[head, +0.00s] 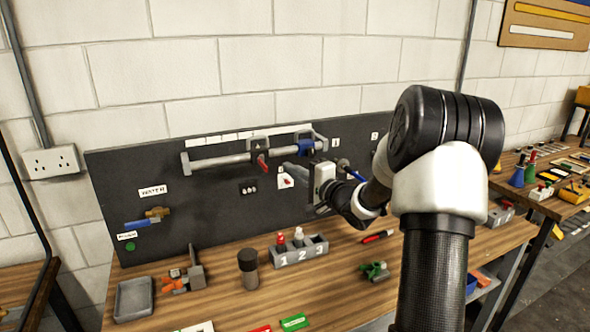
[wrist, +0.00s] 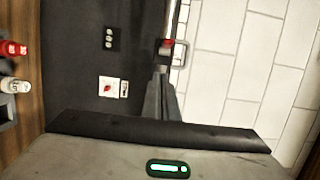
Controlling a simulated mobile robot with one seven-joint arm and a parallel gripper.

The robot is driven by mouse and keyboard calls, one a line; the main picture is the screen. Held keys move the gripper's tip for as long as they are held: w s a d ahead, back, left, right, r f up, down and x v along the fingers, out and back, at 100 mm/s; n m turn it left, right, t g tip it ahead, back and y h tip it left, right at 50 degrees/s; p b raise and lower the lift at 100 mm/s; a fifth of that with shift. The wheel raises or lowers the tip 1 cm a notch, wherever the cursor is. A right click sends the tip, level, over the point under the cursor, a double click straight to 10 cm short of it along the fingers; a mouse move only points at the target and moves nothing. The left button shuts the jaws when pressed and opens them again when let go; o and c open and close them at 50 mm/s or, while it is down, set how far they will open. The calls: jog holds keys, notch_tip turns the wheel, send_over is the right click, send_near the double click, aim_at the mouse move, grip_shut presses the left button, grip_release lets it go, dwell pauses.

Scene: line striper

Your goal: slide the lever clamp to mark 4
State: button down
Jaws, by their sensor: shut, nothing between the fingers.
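A grey rail (head: 220,159) runs across the dark upright board and also shows in the wrist view (wrist: 174,18). The lever clamp (head: 258,149) sits on the rail right of its middle, with a red lever (head: 263,166) hanging down. In the wrist view the red lever (wrist: 167,43) lies beyond my fingertips.
A card with a red switch (head: 286,180) and a three-hole panel (head: 248,190) are on the board below the rail. A numbered holder with bottles (head: 300,250), a dark cylinder (head: 248,268) and a grey tray (head: 134,299) stand on the wooden bench.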

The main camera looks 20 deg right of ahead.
jog(key=v, duration=0.8)
jog(key=shift+s+b, duration=0.25)
jog(key=shift+b, duration=0.05)
jog(key=c, duration=2.3)
grip_release()
jog(key=shift+s, duration=0.25)
jog(key=o, duration=0.4)
jog(key=shift+r+n, duration=0.15)
jog(key=shift+n, duration=0.15)
jog(key=o, duration=1)
jog(key=r+n, duration=0.1)
jog(key=w+a+n+h+b, duration=0.1)
jog(key=n, duration=0.1)
jog(key=w+a+r+n+t+h+b, duration=0.1)
jog(key=n, duration=0.1)
jog(key=shift+w+r, duration=0.15)
jog(key=shift+r, duration=0.2)
jog(key=shift+c, duration=0.2)
jog(key=n+h+b, duration=0.2)
jog(key=n+h, duration=0.1)
jog(key=n, duration=0.7)
send_near(258, 138)
jog(key=w+p, duration=0.2)
jog(key=w, duration=0.8)
jog(key=shift+w, duration=0.35)
jog(key=shift+c, duration=0.3)
